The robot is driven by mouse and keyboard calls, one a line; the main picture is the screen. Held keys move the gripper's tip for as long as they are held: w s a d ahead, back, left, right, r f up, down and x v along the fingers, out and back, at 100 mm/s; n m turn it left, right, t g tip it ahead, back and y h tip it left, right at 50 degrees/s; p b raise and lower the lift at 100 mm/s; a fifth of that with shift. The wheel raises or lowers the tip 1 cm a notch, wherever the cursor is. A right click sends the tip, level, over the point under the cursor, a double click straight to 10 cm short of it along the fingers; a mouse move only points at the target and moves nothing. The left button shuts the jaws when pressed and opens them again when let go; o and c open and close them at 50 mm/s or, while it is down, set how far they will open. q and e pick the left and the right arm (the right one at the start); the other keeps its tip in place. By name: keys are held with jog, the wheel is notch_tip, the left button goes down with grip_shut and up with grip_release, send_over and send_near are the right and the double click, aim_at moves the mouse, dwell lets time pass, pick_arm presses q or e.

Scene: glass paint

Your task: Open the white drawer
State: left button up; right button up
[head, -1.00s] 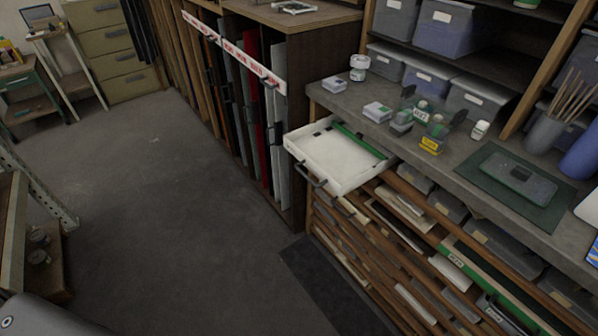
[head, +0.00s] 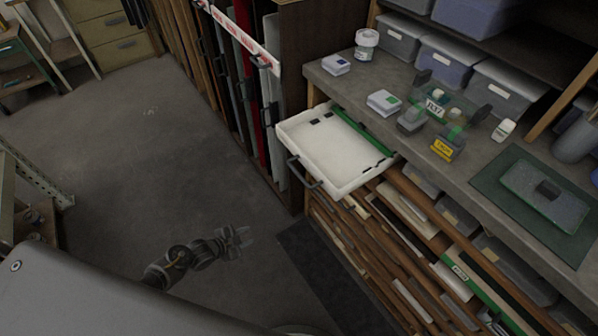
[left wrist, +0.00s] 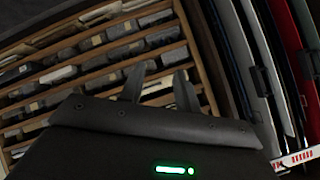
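The white drawer (head: 335,158) is pulled out from under the worktop, with its dark handle (head: 304,172) on its front face. A green strip and small dark pieces show inside it. My left gripper (head: 240,240) is low over the floor, left of the drawer and apart from it. In the left wrist view its two fingers (left wrist: 157,82) stand apart with nothing between them, and shelves lie beyond. My right gripper is in neither view.
The worktop (head: 400,135) holds small boxes, jars and a green mat (head: 495,185). Shelves of panes lie below the drawer. Upright sheets behind a red-and-white strip (head: 245,38) stand to the left. The floor (head: 150,170) is open, with a dark mat (head: 325,270) by the shelves.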

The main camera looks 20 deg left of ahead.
pick_arm(q)
jog(key=w+d+r+m+t+h, duration=0.1)
jog(key=w+r+m+h, duration=0.3)
jog(key=r, duration=0.6)
jog(key=m+g+h, duration=0.3)
jog(key=m+h, duration=0.2)
jog(key=m, duration=0.8)
send_near(298, 174)
jog(key=p+x, duration=0.3)
jog(key=x, duration=0.6)
jog(key=shift+a+f, duration=0.1)
jog(key=shift+f, duration=0.05)
jog(key=shift+w+d+f, duration=0.25)
jog(key=shift+w+d, duration=0.1)
jog(key=shift+d, duration=0.3)
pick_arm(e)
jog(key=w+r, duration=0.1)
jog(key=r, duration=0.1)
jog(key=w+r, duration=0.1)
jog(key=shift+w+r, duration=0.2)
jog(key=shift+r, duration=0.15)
pick_arm(q)
jog(key=shift+c, duration=0.2)
grip_shut()
